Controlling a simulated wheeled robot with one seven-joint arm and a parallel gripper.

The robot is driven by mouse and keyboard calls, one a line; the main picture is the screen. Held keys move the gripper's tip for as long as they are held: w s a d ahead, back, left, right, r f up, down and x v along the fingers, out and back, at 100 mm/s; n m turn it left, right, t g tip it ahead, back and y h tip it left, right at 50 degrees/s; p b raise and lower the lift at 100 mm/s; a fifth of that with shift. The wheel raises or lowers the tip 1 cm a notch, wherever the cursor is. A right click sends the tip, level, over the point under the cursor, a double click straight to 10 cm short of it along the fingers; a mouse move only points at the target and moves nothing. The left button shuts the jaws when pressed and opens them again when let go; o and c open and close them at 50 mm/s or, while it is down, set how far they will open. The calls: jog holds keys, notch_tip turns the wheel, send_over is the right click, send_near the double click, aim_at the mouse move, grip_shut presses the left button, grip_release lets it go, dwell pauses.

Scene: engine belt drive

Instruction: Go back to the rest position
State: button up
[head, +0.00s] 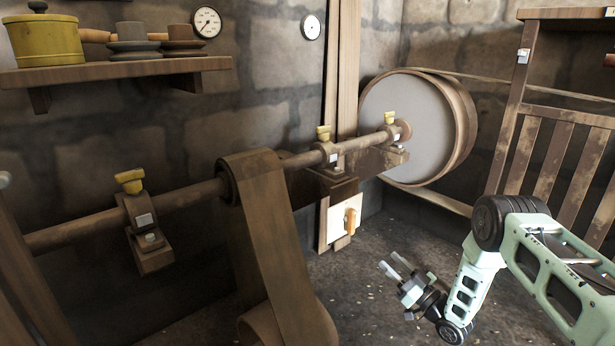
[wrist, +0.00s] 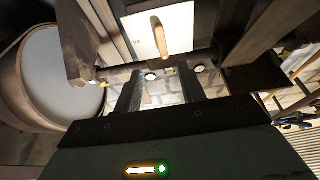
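My gripper (head: 389,260) is in the lower right middle of the head view, held in the air in front of the belt drive. Its two fingers stand apart, with nothing between them. In the wrist view, the two dark fingers (wrist: 160,76) are also spread and empty. A white panel with a wooden handle (head: 352,218) is on the post beyond the gripper. The handle also shows in the wrist view (wrist: 158,36), past the fingertips and apart from them. My arm reaches in from the right.
A line shaft (head: 190,195) with yellow-capped bearings runs along the wall to a large pulley (head: 405,125). A wide belt (head: 270,230) hangs from it. A shelf (head: 120,72) holds a yellow pot (head: 45,42). A wooden rack (head: 545,150) stands right. Floor around the gripper looks clear.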

jog(key=w+a+r+g+h+p, duration=0.1)
jog(key=w+a+r+g+h, duration=0.3)
jog(key=a+r, duration=0.6)
jog(key=s+a+r+m+g+h+p, duration=0.1)
jog(key=s+a+r+g+h, duration=0.25)
jog(key=s+a+r, duration=0.4)
jog(key=s+d+r+n+g+h+p, duration=0.15)
jog(key=s+r+g, duration=0.35)
jog(key=s, duration=1.4)
jog(key=s+r+g+h+p, duration=0.1)
jog(key=s+r+g+h, duration=0.3)
jog(key=s, duration=1.5)
notch_tip(320, 180, up, 38)
jog(key=g+y+p, duration=0.1)
jog(key=p, duration=3.6)
jog(key=shift+s+d, duration=0.25)
jog(key=shift+d, duration=0.05)
